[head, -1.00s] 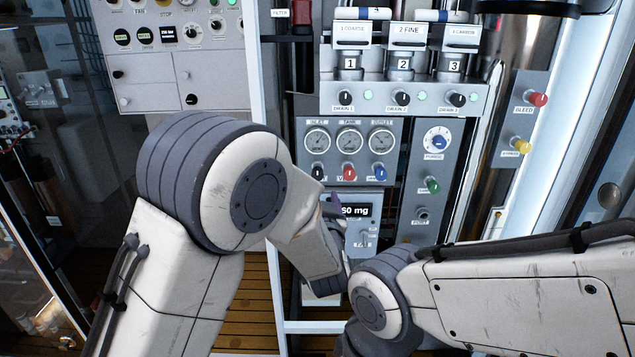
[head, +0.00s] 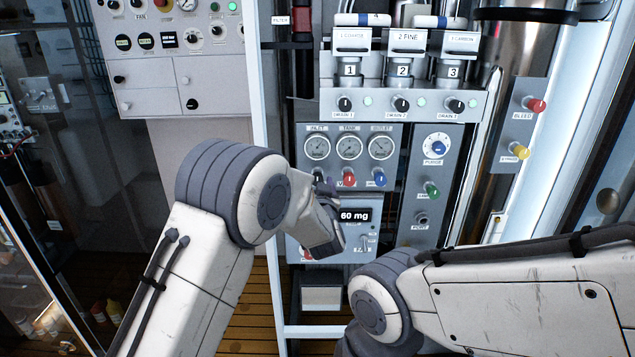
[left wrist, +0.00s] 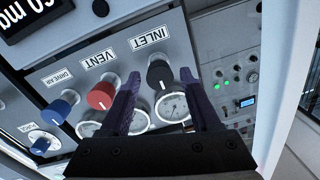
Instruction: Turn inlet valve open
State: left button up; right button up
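The inlet valve is a black knob (left wrist: 160,74) under the INLET label in the left wrist view, where the panel appears turned over. In the head view the inlet knob (head: 318,174) sits below the left gauge, close to my left gripper (head: 327,187). My left gripper (left wrist: 160,80) has purple fingers, spread apart on either side of the knob. Gaps show between the fingers and the knob, so it is open; whether either finger touches cannot be told. My right gripper is out of view; only my right arm shows.
Next to the inlet knob are the red vent knob (left wrist: 102,95) and a blue knob (left wrist: 60,106). Three gauges (head: 349,147) sit above them. A display box reading 60 mg (head: 355,215) with a toggle switch is below. Drain knobs (head: 400,104) are higher up.

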pick_arm(q)
grip_shut()
